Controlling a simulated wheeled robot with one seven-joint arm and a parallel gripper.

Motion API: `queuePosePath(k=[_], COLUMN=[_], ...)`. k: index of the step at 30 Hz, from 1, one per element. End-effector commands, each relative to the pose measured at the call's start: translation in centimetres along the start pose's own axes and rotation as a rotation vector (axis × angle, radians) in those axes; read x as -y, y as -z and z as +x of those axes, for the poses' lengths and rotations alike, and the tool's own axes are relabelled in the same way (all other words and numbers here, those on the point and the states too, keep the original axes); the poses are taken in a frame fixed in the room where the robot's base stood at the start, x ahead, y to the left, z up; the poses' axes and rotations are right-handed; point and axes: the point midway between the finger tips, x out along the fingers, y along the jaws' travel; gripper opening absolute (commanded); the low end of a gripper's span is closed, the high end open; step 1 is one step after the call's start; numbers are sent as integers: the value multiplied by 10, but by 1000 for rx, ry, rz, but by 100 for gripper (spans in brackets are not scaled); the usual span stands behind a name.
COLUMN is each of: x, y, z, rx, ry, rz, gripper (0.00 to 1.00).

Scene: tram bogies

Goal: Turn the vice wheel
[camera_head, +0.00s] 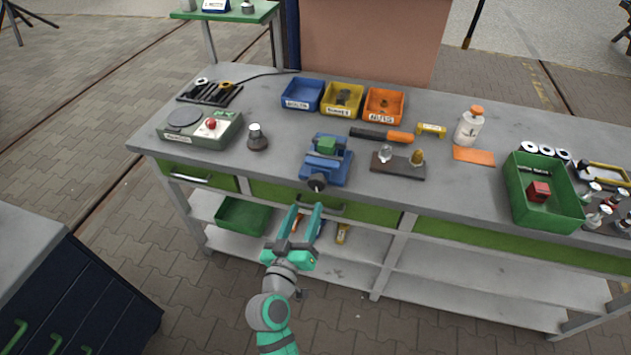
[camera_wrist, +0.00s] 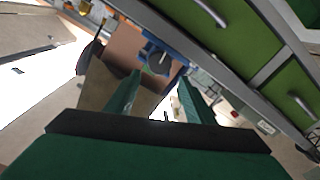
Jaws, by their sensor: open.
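The blue vice (camera_head: 326,160) sits near the front edge of the workbench, with a green part between its jaws. Its dark wheel (camera_head: 317,183) faces forward at the bench edge. In the wrist view the vice (camera_wrist: 172,41) is beyond the fingers, and its wheel (camera_wrist: 157,62) shows between and above them. My gripper (camera_head: 304,208) is open and empty, in front of the bench and just below the wheel, apart from it. Its two green fingers also show in the wrist view (camera_wrist: 158,84), spread and pointing towards the vice.
Blue, yellow and orange bins (camera_head: 342,98) stand behind the vice. A dark block (camera_head: 397,166) is right of it. A green drawer (camera_head: 355,211) lies below the edge. A dark cabinet (camera_head: 75,300) stands lower left.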

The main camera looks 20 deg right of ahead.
Motion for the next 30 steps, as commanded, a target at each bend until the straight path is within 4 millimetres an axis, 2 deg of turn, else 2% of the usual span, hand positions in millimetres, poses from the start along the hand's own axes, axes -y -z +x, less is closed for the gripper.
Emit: queuePosePath(k=[3, 6, 14, 17, 24, 30], x=[0, 0, -1, -1, -6, -5], y=[1, 1, 1, 2, -1, 0], z=[2, 3, 13, 26, 71, 99], rx=[0, 0, 0, 0, 5, 4], ry=[0, 0, -1, -1, -9, -6], rz=[-176, -277, -353, -350, -349, -348], gripper=[49, 49, 49, 49, 49, 49])
